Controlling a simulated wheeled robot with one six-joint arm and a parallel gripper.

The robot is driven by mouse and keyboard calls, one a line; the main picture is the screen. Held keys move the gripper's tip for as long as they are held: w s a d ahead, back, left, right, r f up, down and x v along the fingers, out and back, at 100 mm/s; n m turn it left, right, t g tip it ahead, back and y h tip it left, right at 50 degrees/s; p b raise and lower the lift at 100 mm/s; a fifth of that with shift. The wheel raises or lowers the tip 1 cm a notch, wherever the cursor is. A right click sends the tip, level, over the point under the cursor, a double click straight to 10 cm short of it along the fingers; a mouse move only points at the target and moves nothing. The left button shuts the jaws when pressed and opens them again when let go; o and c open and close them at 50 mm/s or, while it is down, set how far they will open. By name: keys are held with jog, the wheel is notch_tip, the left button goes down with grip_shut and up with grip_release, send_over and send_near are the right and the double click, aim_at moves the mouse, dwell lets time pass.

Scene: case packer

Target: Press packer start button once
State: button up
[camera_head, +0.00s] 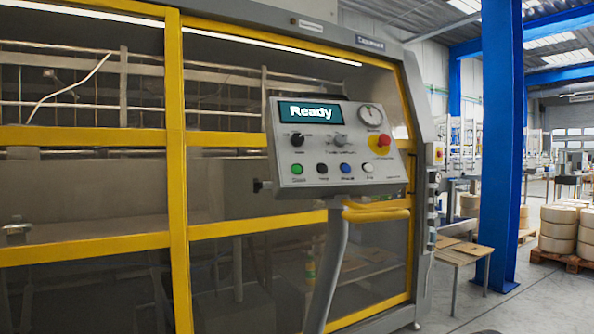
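The case packer's control panel (340,146) hangs on a grey arm in front of the yellow-framed machine. Its screen (310,112) reads "Ready". A lower row of buttons holds a green button (297,169) at the far left, a dark button (322,168), a blue button (346,168) and a white button (369,167). The small labels under them are too blurred to read surely. A red emergency-stop knob (383,141) on a yellow base sits at the right, below a round gauge (371,116). My gripper is not in view.
The panel has a yellow handle (376,213) below and a grey support tube (328,270). The packer's yellow frame (176,180) with clear doors fills the left. A blue column (502,140), a small table (462,256) and stacked rolls (558,230) stand right.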

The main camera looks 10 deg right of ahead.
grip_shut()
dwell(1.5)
